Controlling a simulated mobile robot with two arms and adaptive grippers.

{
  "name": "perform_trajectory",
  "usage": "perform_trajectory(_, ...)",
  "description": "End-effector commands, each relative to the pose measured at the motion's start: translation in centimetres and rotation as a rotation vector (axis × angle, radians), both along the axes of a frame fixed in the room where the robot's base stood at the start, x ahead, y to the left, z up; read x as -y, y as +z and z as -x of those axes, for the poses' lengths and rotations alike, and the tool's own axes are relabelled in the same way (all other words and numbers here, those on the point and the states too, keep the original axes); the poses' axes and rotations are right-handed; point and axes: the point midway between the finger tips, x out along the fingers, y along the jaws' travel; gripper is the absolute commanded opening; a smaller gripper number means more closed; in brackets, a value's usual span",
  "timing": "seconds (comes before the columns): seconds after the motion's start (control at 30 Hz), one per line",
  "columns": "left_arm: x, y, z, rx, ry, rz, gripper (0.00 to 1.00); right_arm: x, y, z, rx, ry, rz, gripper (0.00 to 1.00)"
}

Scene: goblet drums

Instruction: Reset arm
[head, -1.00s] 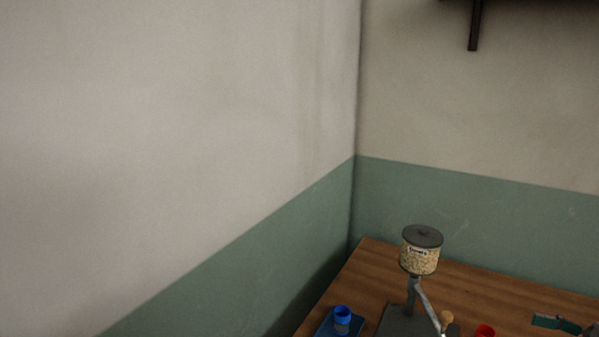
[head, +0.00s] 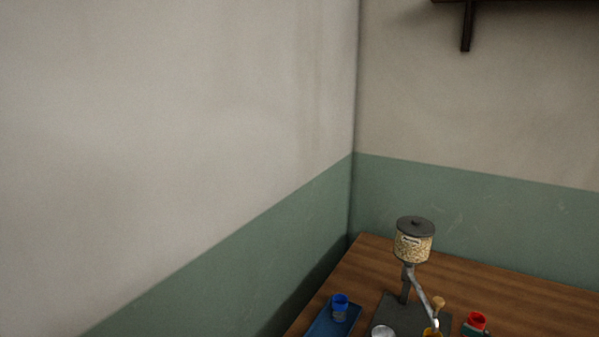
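Neither of my grippers can be made out in the head view. A dispenser (head: 413,246) with a dark lid and a clear jar of pale grains stands on the wooden table (head: 490,292) at the lower right. Its metal arm slopes down to the right, with a wooden knob (head: 438,304) near its end. A small blue-topped drum (head: 340,302) stands on a blue tray (head: 322,324) left of the dispenser. A red-topped drum (head: 476,321) stands to its right, cut by the lower edge.
A round silver top (head: 382,331) and a yellow-rimmed thing (head: 432,333) show at the lower edge. Walls (head: 180,130) fill the left and back, meeting in a corner behind the table. A dark shelf bracket (head: 466,28) hangs at the upper right.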

Motion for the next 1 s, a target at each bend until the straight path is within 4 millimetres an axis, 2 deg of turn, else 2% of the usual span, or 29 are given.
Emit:
perform_trajectory(0.03,0.0,0.0,0.5,-0.007,0.0,-0.001,0.72,-1.8,-1.1,-0.2,-0.005,-0.035,-0.006,0.55)
perform_trajectory(0.2,-0.1,-0.1,1.2,-0.018,0.0,-0.002,0.72,-7.9,-5.0,-0.6,-0.051,-0.225,0.022,0.55)
perform_trajectory(0.27,-0.1,-0.1,1.1,-0.017,0.0,-0.002,0.72,-9.6,-6.3,-0.3,-0.086,-0.304,0.047,0.55)
perform_trajectory(0.4,-0.1,-0.1,0.9,-0.015,0.0,-0.002,0.72,-12.6,-8.9,1.6,-0.207,-0.47,0.122,0.55)
perform_trajectory(0.57,-0.1,-0.1,0.8,-0.014,0.0,-0.002,0.72,-14.4,-11.2,5.9,-0.402,-0.618,0.242,0.55)
perform_trajectory(0.7,-0.1,-0.1,0.7,-0.012,0.0,-0.003,0.72,-14.8,-12.6,11.1,-0.606,-0.694,0.362,0.55)
perform_trajectory(0.8,-0.1,0.0,0.6,-0.009,0.0,-0.002,0.72,-14.7,-13.1,14.5,-0.726,-0.712,0.434,0.55)
perform_trajectory(1.0,-0.1,0.0,0.5,-0.008,0.0,-0.002,0.72,-14.5,-13.3,20.0,-0.907,-0.709,0.531,0.55)
